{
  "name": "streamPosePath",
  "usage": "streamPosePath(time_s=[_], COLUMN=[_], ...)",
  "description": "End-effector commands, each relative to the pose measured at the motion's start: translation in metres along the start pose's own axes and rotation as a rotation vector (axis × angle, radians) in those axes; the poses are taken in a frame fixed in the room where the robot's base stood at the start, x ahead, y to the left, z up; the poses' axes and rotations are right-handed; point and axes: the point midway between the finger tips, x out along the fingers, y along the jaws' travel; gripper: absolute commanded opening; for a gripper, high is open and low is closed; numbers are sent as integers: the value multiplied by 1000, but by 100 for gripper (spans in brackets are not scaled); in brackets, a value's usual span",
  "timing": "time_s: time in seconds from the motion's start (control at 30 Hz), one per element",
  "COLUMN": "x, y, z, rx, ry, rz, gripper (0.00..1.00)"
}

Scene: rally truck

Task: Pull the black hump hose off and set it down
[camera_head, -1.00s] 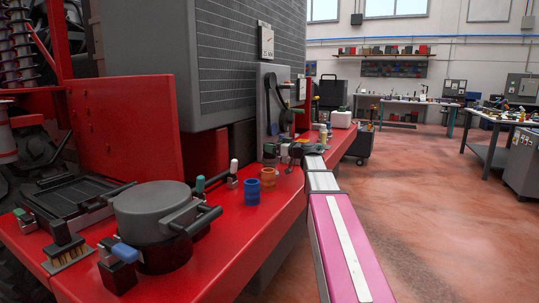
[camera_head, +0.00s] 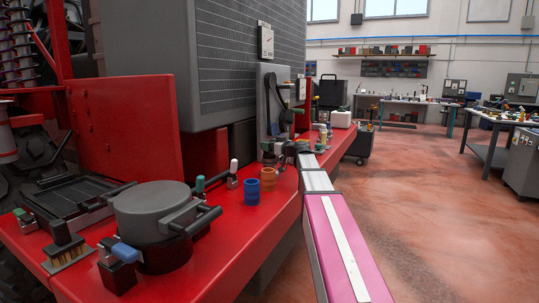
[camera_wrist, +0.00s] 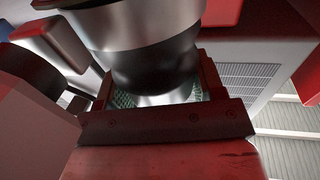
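In the wrist view a dark, smooth band, probably the black hump hose (camera_wrist: 155,66), sits around or against a shiny metal pipe (camera_wrist: 150,25). My gripper (camera_wrist: 158,85) has its two fingers spread wide, one on each side of this dark part, with textured pads partly showing. I see no clear grip; contact with the pads is hidden. In the head view my gripper (camera_head: 297,148) is small and dark at the far end of my arm, by the upright grey panel (camera_head: 274,100) on the red truck deck. The hose cannot be made out clearly there.
The red deck (camera_head: 225,228) bears a blue ribbed coupler (camera_head: 251,191), an orange ribbed coupler (camera_head: 268,179) and a round grey lidded can (camera_head: 152,211). A white container (camera_head: 341,118) stands further back. The floor (camera_head: 430,200) to the right is clear.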

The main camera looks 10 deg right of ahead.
Motion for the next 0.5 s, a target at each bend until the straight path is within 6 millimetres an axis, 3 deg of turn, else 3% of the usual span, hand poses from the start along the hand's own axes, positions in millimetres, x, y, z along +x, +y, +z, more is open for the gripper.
streamPosePath(time_s=[0.03, 0.1, 0.5], x=[0, 0, 0], y=[0, 0, 0], z=[0, 0, -6], rx=[0, 0, -1], ry=[0, 0, 1], rz=[0, -1, 0], gripper=[39, 20, 19])
